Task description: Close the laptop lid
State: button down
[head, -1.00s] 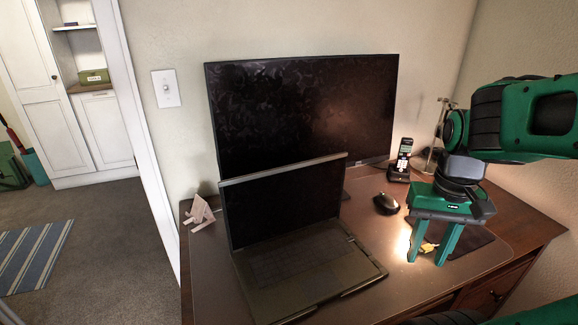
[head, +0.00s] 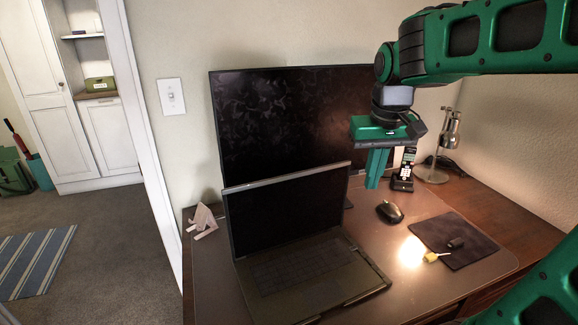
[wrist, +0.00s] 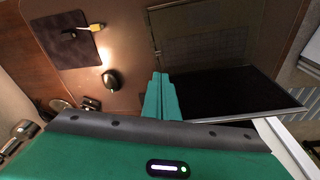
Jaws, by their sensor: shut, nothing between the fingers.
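The laptop stands open on the desk in the head view, its dark lid (head: 287,210) raised and leaning back and its keyboard base (head: 305,275) flat on the blotter. The wrist view also shows the lid (wrist: 235,92) and part of the base (wrist: 200,35). My gripper (head: 373,187) hangs fingers-down to the right of the lid's upper right corner, in front of the monitor. Its green fingers are together and hold nothing. In the wrist view the fingers (wrist: 160,80) show beside the lid's edge; I cannot tell whether they touch it.
A large monitor (head: 270,115) stands behind the laptop. A phone (head: 403,172), a mouse (head: 390,212), a lamp (head: 450,130) and a dark pad (head: 455,240) with a yellow-ended item (head: 432,257) are to the right. A folded paper-like object (head: 202,221) is at left. The blotter right of the laptop is mostly clear.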

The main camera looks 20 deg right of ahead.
jog(key=w+a+r+n+t+y, duration=0.15)
jog(key=w+a+r+n, duration=0.4)
jog(key=w+a, duration=0.95)
notch_tip(320, 180, down, 8)
jog(key=m, duration=0.1)
jog(key=shift+d+r+m, duration=0.25)
jog(key=shift+d+m, duration=0.1)
jog(key=shift+d, duration=0.1)
jog(key=shift+s+t, duration=0.1)
jog(key=shift+t, duration=0.15)
